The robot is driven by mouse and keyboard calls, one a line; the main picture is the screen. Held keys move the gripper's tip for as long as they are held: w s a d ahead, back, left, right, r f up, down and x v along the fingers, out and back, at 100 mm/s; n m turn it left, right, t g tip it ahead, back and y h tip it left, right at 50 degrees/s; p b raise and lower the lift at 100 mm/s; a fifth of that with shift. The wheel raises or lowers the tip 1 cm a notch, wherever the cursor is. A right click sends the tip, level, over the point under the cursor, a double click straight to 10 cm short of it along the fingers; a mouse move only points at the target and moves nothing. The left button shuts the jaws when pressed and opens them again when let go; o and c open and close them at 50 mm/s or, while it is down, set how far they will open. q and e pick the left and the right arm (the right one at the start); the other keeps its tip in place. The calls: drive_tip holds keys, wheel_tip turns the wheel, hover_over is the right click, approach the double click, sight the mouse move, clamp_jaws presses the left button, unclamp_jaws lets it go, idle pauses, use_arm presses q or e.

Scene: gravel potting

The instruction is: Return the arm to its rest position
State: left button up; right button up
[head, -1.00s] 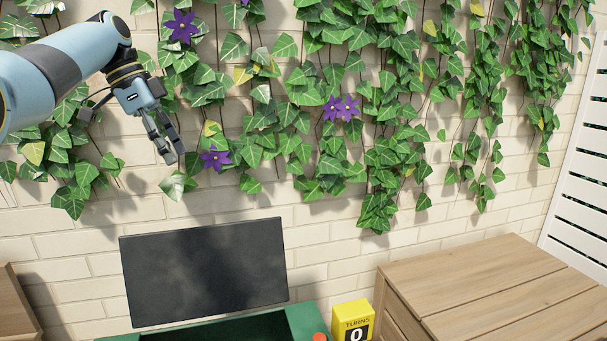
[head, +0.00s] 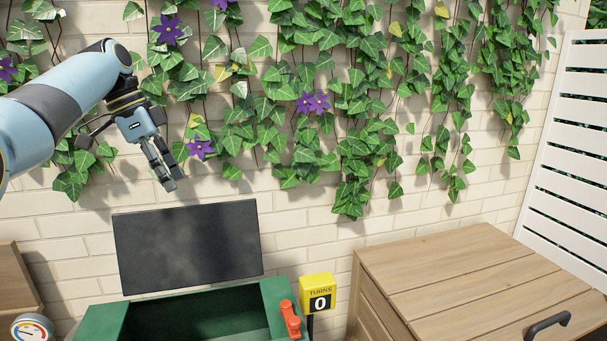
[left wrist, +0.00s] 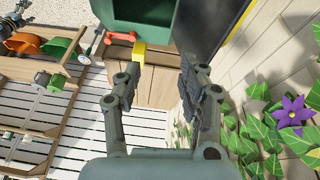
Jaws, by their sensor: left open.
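My left arm comes in from the upper left in the head view. Its gripper (head: 162,165) hangs in the air in front of the ivy wall, above the dark panel, with its fingers pointing down and to the right. In the left wrist view the two fingers of my left gripper (left wrist: 160,90) stand apart, with nothing between them.
A green bin (head: 272,299) with a red handle (head: 290,319) stands below the dark panel (head: 188,245). A yellow "TURNS 0" counter (head: 318,287) is beside it. A wooden chest (head: 450,262) stands right, a dial (head: 32,328) lower left. Ivy (head: 350,120) covers the wall.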

use_arm(q)
drive_tip(key=s+a+f+n+t+y, duration=0.1)
drive_tip(key=s+f+n+y, duration=0.4)
drive_tip(key=s+f, duration=1.45)
drive_tip(key=s+r+n+t, duration=0.25)
drive_tip(key=s+n, duration=0.45)
drive_tip(key=s, duration=1.6)
drive_tip(key=s+a+f+g+b, duration=0.15)
drive_tip(key=f+b, duration=0.45)
drive_tip(key=f, duration=1.3)
drive_tip(key=s+a+f+b, duration=0.15)
drive_tip(key=f+b, duration=0.35)
drive_tip(key=f, duration=1.4)
drive_tip(key=s+f+b, duration=0.4)
drive_tip(key=s+f, duration=0.4)
drive_tip(key=f, duration=0.3)
drive_tip(key=s+f+n+g+b, duration=0.1)
drive_tip(key=s+f+b, duration=0.3)
drive_tip(key=s+f, duration=0.5)
wheel_tip(320, 180, down, 3)
drive_tip(key=shift+a+r+g, duration=0.1)
drive_tip(key=shift+a+g, duration=0.2)
drive_tip(key=shift+a, duration=0.15)
use_arm(e)
wheel_tip(320, 180, down, 20)
drive_tip(key=s, duration=0.1)
drive_tip(key=shift+s+r, duration=0.15)
drive_tip(key=shift+r, duration=0.1)
use_arm(q)
drive_tip(key=shift+s, duration=0.1)
